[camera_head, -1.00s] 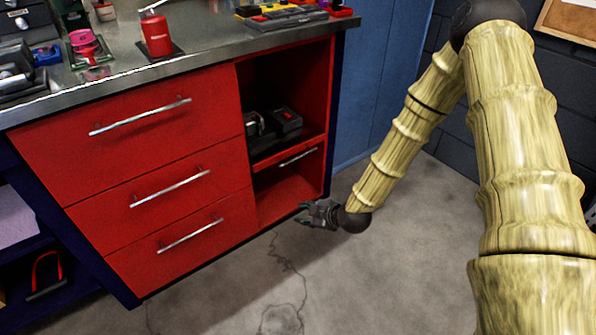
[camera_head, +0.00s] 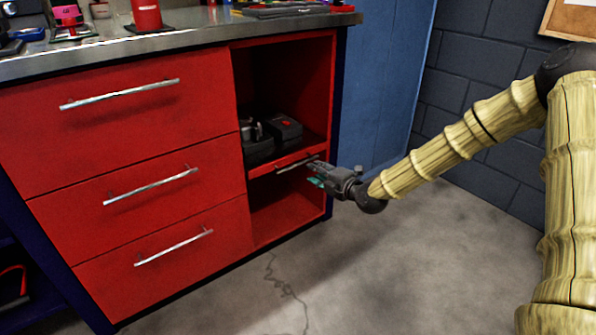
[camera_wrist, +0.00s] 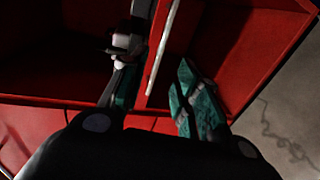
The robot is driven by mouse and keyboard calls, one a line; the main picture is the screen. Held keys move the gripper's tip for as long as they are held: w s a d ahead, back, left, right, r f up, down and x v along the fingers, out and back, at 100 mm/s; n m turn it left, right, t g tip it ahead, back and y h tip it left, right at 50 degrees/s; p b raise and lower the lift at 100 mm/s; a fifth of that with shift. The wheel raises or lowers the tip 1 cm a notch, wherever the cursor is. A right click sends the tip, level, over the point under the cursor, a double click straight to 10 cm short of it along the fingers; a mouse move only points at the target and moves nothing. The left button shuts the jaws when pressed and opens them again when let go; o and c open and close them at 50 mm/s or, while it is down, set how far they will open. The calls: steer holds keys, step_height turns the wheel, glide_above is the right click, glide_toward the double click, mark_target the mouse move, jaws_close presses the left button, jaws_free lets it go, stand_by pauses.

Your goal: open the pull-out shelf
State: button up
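The pull-out shelf (camera_head: 263,170) is a red board with a thin front inside the open bay at the cabinet's right. It appears pushed in. Its silver bar handle (camera_head: 297,164) runs along the front and shows as a pale bar in the wrist view (camera_wrist: 162,48). My gripper (camera_head: 315,174) is at the right end of the handle, coming from the right. In the wrist view its two fingers (camera_wrist: 156,92) are apart, with the handle between them in the picture. Contact with the handle cannot be made out.
Dark devices (camera_head: 285,130) stand on the shelf. Three red drawers with bar handles (camera_head: 152,187) fill the cabinet's left part. An empty red compartment (camera_head: 285,212) lies below the shelf. A metal worktop (camera_head: 200,38) is above. The grey floor (camera_head: 400,260) in front is clear.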

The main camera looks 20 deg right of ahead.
mark_target(298, 164)
steer(key=shift+b+x, duration=2.4)
steer(key=shift+x, duration=2.85)
jaws_close()
